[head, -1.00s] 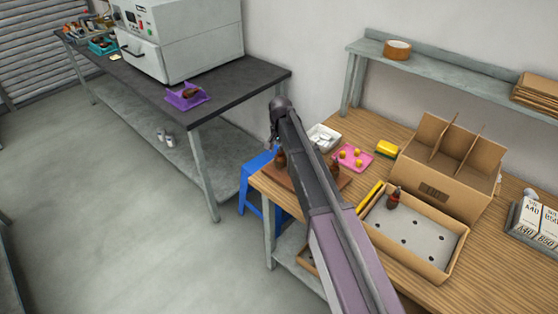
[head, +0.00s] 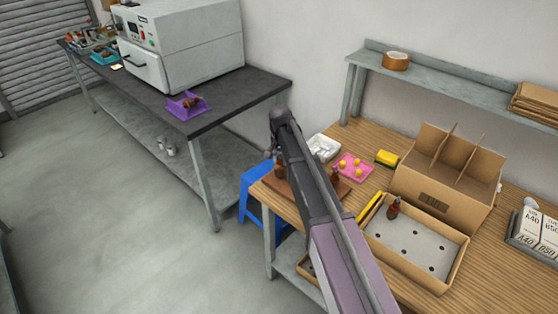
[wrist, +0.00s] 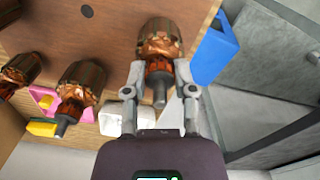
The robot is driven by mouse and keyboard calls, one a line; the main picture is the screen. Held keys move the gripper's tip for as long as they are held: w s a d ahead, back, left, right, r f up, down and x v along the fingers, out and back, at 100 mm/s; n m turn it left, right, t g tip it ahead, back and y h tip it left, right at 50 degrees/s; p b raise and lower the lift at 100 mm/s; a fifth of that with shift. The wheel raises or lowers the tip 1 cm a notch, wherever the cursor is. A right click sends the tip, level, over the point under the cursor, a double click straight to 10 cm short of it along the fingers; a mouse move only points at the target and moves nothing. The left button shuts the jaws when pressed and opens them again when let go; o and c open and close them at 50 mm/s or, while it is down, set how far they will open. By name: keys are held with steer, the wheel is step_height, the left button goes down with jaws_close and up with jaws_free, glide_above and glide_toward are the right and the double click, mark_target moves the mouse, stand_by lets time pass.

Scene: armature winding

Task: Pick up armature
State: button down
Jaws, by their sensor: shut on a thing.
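A copper-wound armature (wrist: 162,42) sits between the two fingers of my gripper (wrist: 160,72) in the wrist view. The fingers are shut on its lower, narrow end, and its shaft points toward my palm. It appears over the brown wooden board (wrist: 120,22); I cannot tell whether it still touches it. A second armature (head: 336,174) is at the board's right end and also shows in the wrist view (wrist: 82,80).
A cardboard tray (head: 455,277) with holes holds another armature (head: 394,208). A white tray (head: 323,148), a pink tray (head: 348,174) with yellow pieces and a divided box (head: 440,195) stand nearby. A blue stool (head: 253,190) is left of the bench. A purple tray (head: 200,108) lies on the dark table.

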steer(key=shift+r+p, duration=1.6)
steer(key=shift+r, duration=0.2)
steer(key=s+d, duration=0.2)
steer(key=s, duration=0.5)
steer(key=s+d, duration=0.3)
steer(key=s, duration=0.5)
steer(key=shift+d+r+p, duration=0.25)
steer(key=shift+r+p, duration=0.15)
steer(key=shift+p, duration=0.05)
steer(key=shift+s, duration=0.25)
